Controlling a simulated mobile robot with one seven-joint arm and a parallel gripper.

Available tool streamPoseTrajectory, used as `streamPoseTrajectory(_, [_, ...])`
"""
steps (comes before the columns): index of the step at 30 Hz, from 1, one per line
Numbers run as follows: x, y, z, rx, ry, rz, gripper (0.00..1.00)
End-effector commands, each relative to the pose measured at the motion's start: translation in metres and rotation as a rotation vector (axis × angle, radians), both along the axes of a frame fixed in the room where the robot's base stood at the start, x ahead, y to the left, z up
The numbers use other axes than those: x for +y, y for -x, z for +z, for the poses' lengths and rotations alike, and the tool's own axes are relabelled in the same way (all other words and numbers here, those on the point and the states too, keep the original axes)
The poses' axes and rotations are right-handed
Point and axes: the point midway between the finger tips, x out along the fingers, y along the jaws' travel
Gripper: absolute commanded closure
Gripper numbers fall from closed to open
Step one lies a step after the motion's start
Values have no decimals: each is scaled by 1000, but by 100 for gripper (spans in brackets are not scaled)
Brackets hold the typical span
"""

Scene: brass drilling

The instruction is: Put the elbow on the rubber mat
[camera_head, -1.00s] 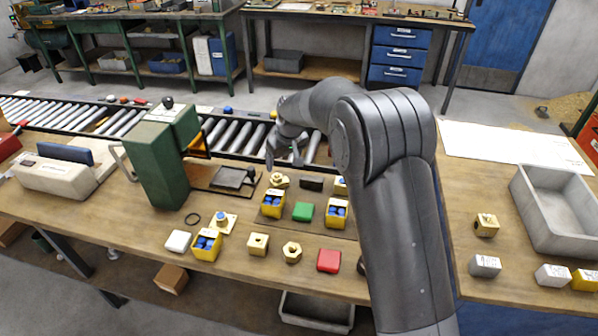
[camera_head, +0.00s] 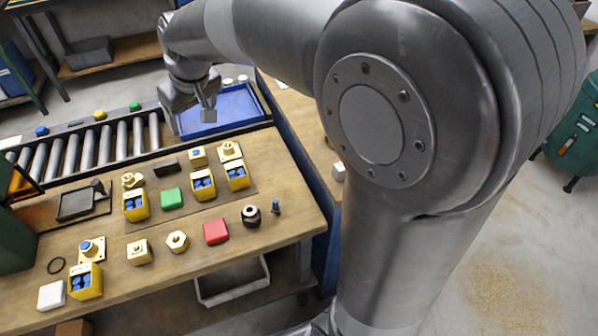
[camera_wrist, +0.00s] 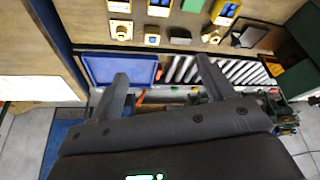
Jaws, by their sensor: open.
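My gripper (camera_head: 192,112) is open and empty, above the blue tray at the far side of the bench. In the wrist view its two fingers (camera_wrist: 162,80) stand apart with nothing between them. A brass fitting (camera_head: 132,180), possibly the elbow, stands near the back left of a flat brown patch (camera_head: 219,210) that looks like the rubber mat. It also shows in the wrist view (camera_wrist: 211,36). Other brass pieces are a flanged one (camera_head: 230,150), a block with a hole (camera_head: 140,252) and a hex piece (camera_head: 177,241). I cannot tell for sure which is the elbow.
Yellow bins (camera_head: 135,207) with blue contents, a green block (camera_head: 172,198) and a red block (camera_head: 216,232) crowd the bench. A dark round part (camera_head: 251,216) sits near its right end. The blue tray (camera_head: 232,103) and roller conveyor (camera_head: 90,146) lie behind.

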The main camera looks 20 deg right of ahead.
Motion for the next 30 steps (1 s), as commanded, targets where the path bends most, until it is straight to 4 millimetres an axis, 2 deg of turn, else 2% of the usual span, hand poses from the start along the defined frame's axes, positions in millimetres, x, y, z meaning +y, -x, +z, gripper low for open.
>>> streamPoseTrajectory(1, [-16, 16, 9, -11, -3, -31, 26])
streamPoseTrajectory(3, [-34, 38, 17, -20, -7, -70, 26])
streamPoseTrajectory(8, [-72, 90, 26, -41, -16, -163, 26])
streamPoseTrajectory(12, [-100, 137, 26, -61, -20, -243, 26])
streamPoseTrajectory(18, [-129, 198, 14, -86, -27, -349, 26])
streamPoseTrajectory(21, [-137, 219, 6, -96, -28, -389, 26])
streamPoseTrajectory(24, [-142, 232, 1, -101, -29, -413, 26])
streamPoseTrajectory(30, [-145, 239, -3, -103, -29, -429, 26])
